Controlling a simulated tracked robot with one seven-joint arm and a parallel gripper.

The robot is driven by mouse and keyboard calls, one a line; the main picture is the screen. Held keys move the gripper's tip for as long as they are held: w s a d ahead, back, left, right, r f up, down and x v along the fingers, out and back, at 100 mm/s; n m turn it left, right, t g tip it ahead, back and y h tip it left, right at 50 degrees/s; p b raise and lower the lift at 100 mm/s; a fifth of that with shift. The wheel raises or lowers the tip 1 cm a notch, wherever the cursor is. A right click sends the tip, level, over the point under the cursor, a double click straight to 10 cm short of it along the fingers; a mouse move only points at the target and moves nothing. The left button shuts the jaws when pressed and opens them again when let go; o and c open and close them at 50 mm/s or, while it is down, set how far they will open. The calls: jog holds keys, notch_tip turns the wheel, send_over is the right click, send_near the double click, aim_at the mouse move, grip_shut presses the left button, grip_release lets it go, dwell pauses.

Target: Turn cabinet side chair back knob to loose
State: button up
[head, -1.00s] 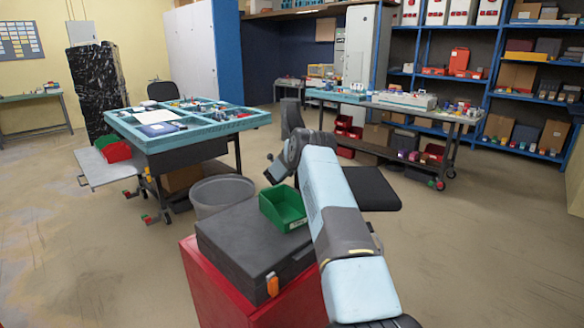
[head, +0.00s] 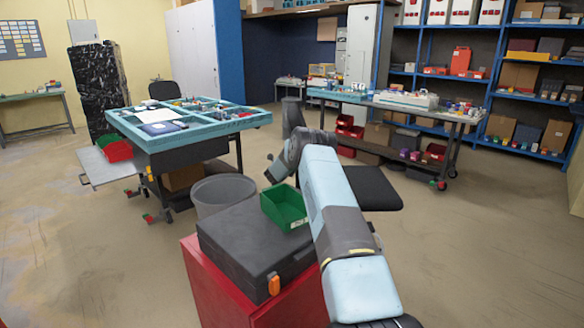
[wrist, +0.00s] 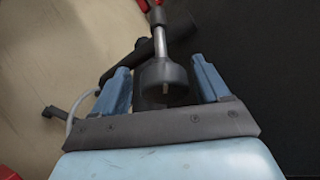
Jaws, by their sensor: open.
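In the wrist view a dark round knob (wrist: 163,75) sits on the end of a shiny metal rod (wrist: 158,38). My gripper (wrist: 160,64) is open, with one blue finger on each side of the knob. There is a visible gap between each finger and the knob. My arm covers part of the chair, and the knob cannot be made out there.
A grey bucket (head: 221,192) stands behind the case. A blue-topped table (head: 240,122) is at left. The floor at right is clear.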

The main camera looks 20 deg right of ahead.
jog(key=v, duration=0.7)
jog(key=shift+a, duration=0.2)
jog(key=shift+s, duration=0.1)
jog(key=shift+c, duration=0.4)
